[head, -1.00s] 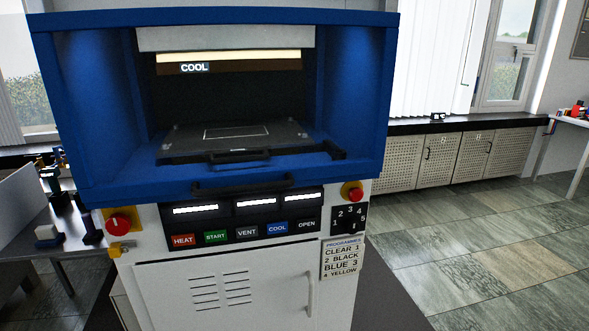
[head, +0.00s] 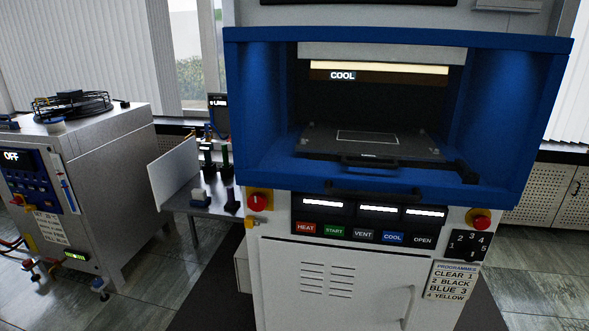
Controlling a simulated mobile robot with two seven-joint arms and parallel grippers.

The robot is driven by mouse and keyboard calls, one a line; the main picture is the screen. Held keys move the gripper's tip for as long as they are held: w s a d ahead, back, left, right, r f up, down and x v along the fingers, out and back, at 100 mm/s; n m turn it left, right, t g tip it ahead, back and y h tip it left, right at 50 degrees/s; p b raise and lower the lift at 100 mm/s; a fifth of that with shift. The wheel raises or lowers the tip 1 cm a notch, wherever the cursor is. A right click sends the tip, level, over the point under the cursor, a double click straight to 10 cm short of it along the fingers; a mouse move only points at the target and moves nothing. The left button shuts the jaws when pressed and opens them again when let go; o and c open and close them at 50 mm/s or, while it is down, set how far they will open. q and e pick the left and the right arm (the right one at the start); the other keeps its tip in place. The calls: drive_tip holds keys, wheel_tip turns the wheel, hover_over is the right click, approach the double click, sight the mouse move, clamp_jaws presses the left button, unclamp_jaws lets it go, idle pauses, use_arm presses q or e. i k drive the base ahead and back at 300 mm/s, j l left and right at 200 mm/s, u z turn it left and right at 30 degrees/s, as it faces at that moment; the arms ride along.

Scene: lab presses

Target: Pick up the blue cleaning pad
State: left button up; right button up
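I cannot clearly make out a blue cleaning pad. A small block with a blue top and pale side (head: 200,199) lies on the side table (head: 183,203) left of the press; it may be the pad, but it is too small to tell. A small dark block (head: 232,207) lies to its right. Neither of my grippers is in view.
The blue-fronted press (head: 400,194) stands in the middle, its opening showing a dark plate (head: 372,143). A white panel (head: 174,172) edges the side table. Tiled floor shows between them.

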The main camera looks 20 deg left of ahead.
sight(200, 198)
drive_tip(key=u, duration=1.4)
